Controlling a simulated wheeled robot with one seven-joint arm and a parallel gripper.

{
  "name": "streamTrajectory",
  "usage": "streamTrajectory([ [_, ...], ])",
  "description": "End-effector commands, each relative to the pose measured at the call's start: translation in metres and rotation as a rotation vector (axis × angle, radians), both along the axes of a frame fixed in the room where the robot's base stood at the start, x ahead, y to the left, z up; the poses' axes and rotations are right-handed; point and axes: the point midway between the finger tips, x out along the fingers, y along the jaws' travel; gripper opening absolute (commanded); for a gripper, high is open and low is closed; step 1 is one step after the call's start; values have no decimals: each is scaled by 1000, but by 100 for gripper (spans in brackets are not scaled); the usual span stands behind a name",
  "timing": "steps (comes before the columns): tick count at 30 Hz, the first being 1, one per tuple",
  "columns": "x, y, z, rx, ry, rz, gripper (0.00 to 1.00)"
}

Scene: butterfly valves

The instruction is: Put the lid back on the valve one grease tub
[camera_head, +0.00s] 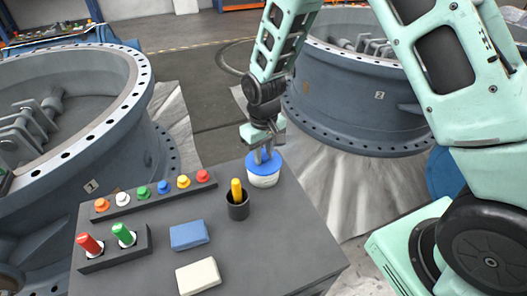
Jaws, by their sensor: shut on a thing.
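A white grease tub (264,182) stands at the back right corner of the grey worktop. A round blue lid (260,163) is at the tub's top and covers its mouth. I cannot tell whether the lid is fully seated or just above the rim. My gripper (264,156) points down over the lid and is shut on it, on its upper side. The fingertips are small and partly blend into the lid.
On the grey worktop (290,245) are a black cup (238,209) with a yellow stick, a row of coloured knobs (163,188), a holder with red and green pieces (115,250), a blue block (189,235) and a white block (198,276). Large valves marked 1 (140,150) and 2 (350,105) stand around.

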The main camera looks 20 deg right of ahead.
Motion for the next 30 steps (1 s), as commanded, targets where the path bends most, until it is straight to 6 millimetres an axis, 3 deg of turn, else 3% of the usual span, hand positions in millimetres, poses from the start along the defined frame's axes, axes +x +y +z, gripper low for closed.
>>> streamTrajectory([
  [11,0,0,0,0,0,0,4],
  [12,0,0,0,0,0,0,36],
  [14,0,0,0,0,0,0,51],
  [20,0,0,0,0,0,0,51],
  [22,0,0,0,0,1,0,70],
  [23,0,0,0,0,1,0,72],
  [30,0,0,0,0,1,0,72],
])
